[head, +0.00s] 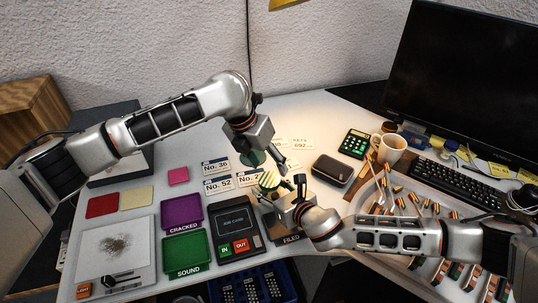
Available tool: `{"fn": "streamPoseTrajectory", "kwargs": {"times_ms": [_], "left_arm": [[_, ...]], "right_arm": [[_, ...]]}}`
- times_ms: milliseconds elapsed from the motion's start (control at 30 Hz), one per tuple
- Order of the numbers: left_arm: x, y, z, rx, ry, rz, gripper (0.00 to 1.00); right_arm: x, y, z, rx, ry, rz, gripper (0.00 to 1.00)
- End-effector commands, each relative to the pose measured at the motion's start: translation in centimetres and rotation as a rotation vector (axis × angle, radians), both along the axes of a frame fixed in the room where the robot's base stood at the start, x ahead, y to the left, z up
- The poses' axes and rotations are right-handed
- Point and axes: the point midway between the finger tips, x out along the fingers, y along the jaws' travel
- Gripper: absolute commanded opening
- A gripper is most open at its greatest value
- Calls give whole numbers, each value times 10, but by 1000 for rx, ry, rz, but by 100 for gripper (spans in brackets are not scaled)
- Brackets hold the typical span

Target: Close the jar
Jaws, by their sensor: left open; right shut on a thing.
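A small round jar (268,181) with yellowish and green bands stands near the middle of the desk, partly hidden by my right gripper. My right gripper (283,186) reaches in from the right and is shut on the jar. A dark green round piece (252,159), perhaps the lid, lies just behind the jar, partly under my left gripper. My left gripper (267,158) points down over this spot and is open. I cannot tell whether it touches the green piece. The jar's mouth is not clear to see.
Number cards (217,185) lie left of the jar. A dark case (333,170), a calculator (354,143) and a mug (391,149) stand to the right.

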Motion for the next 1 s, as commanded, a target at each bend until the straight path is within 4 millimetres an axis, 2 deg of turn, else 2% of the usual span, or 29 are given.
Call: {"fn": "streamPoseTrajectory", "kwargs": {"times_ms": [500,1000], "left_arm": [[1,-3,4,-28,280,864,56],[2,-4,11,-54,452,1723,56]], "right_arm": [[-1,0,-1,0,3,1,0],[-1,0,-1,0,2,1,0]]}}
